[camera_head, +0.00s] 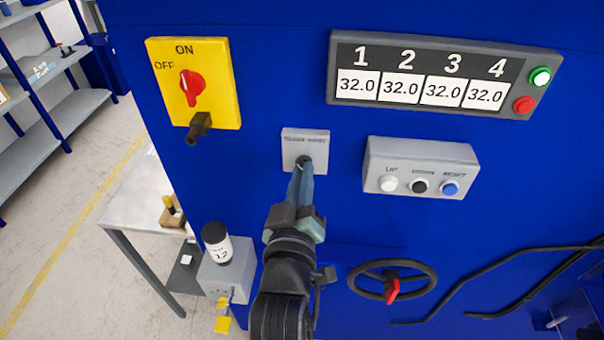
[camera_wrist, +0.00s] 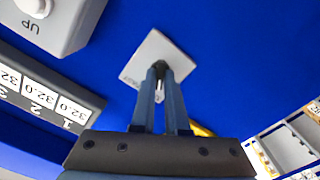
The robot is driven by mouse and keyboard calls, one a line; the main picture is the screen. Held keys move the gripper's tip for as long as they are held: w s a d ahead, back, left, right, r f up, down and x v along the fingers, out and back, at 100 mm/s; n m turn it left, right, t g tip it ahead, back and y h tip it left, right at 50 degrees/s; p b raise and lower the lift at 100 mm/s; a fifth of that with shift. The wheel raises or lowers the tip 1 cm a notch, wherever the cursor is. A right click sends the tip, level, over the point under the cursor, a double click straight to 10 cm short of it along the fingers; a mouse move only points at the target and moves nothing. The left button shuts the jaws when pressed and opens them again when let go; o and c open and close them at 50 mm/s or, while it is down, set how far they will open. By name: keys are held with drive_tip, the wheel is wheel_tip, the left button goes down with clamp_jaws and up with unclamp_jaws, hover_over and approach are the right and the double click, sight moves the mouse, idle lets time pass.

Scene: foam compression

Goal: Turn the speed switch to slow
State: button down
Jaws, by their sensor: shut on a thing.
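A small grey switch plate (camera_head: 291,146) is fixed on the blue machine front, below and between the yellow panel and the display. Its printed label is too small to read. My gripper (camera_head: 303,170) reaches up to the plate, with its fingertips on the small dark knob (camera_head: 303,160) at its middle. In the wrist view the plate (camera_wrist: 152,50) looks rotated, and my gripper (camera_wrist: 160,73) is shut on the dark knob (camera_wrist: 160,66). The fingers hide most of the knob, so its setting cannot be read.
A yellow panel (camera_head: 220,95) with a red ON/OFF switch is upper left. A display box (camera_head: 425,72) showing 32.0 readings is upper right. A button box (camera_head: 400,155) sits right of my gripper, and a handwheel (camera_head: 365,268) is below it.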

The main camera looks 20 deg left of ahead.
drive_tip(key=shift+n, duration=1.1)
drive_tip(key=c, duration=0.9)
unclamp_jaws()
drive_tip(key=b+v, duration=0.3)
drive_tip(key=v, duration=1)
drive_tip(key=shift+b, duration=0.35)
